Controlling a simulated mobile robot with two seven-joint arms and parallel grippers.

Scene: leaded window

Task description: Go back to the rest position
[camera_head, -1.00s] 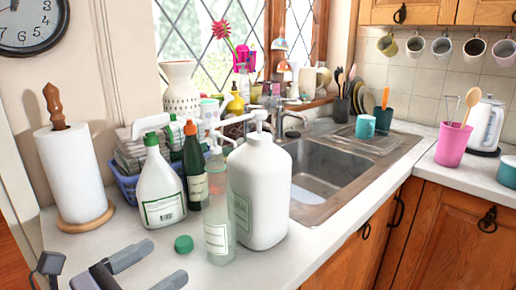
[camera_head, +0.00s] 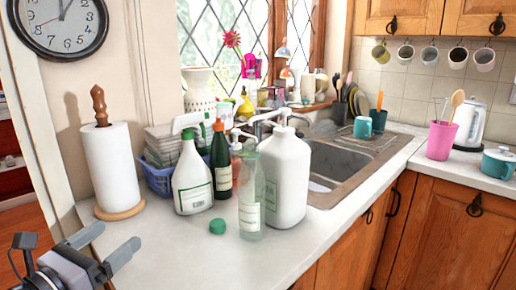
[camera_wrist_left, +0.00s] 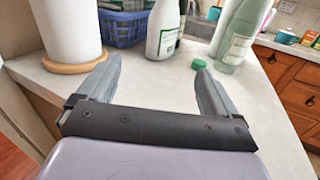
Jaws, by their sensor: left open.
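My left gripper (camera_head: 106,247) is at the lower left in the head view, at the front left corner of the white counter. Its two fingers are apart and nothing is between them. In the left wrist view the open fingers (camera_wrist_left: 150,85) point over the counter toward the paper towel roll and the bottles. A small green cap (camera_head: 217,226) lies on the counter ahead of the fingers; it also shows in the left wrist view (camera_wrist_left: 198,65). My right gripper is in neither view.
A paper towel roll (camera_head: 110,165) stands left on the counter (camera_head: 190,260). A white spray bottle (camera_head: 191,178), a clear bottle (camera_head: 250,195) and a large white pump bottle (camera_head: 288,178) stand near the sink (camera_head: 335,165). A blue basket (camera_head: 157,179) is behind. The counter's front is clear.

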